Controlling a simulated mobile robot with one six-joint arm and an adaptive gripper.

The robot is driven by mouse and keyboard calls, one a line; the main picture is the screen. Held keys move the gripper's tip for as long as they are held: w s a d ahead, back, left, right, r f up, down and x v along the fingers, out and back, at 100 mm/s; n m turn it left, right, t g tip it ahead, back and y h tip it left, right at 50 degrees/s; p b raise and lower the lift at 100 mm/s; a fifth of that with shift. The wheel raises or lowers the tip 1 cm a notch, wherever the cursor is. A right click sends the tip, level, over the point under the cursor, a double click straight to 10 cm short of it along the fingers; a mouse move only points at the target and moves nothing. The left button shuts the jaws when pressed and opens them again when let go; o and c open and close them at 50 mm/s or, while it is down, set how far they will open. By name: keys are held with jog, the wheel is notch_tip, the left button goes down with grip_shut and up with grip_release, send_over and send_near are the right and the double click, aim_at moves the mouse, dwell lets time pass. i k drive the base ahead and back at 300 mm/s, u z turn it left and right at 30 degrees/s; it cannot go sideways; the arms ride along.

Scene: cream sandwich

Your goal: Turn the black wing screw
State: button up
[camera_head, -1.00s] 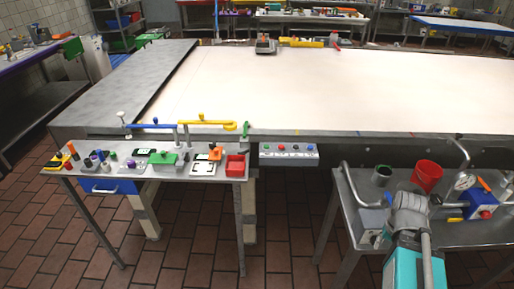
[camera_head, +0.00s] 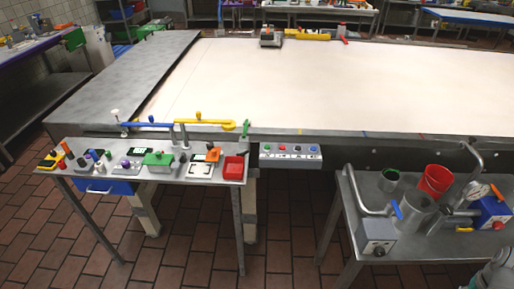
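I cannot pick out the black wing screw for certain at this size. The small metal table (camera_head: 215,178) at the left front holds several small devices, some with dark knobs or caps. Among them are a green box device (camera_head: 158,159), a white-and-black device (camera_head: 200,167) and a device with a purple knob (camera_head: 128,164). A grey piece of my arm shows at the bottom right corner. My gripper is not in view, so its state does not show.
A large white-topped table (camera_head: 320,85) fills the middle. A control box (camera_head: 290,155) with coloured buttons hangs at its front edge. The right metal table (camera_head: 350,205) carries a red bucket (camera_head: 434,180) and metal vessels. Tiled floor (camera_head: 285,225) between the two small tables is clear.

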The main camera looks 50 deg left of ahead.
aim_at(242, 154)
jog(key=z, duration=0.25)
jog(key=k, duration=1.05)
jog(key=u, duration=1.65)
jog(key=i, duration=0.45)
jog(key=u, duration=0.15)
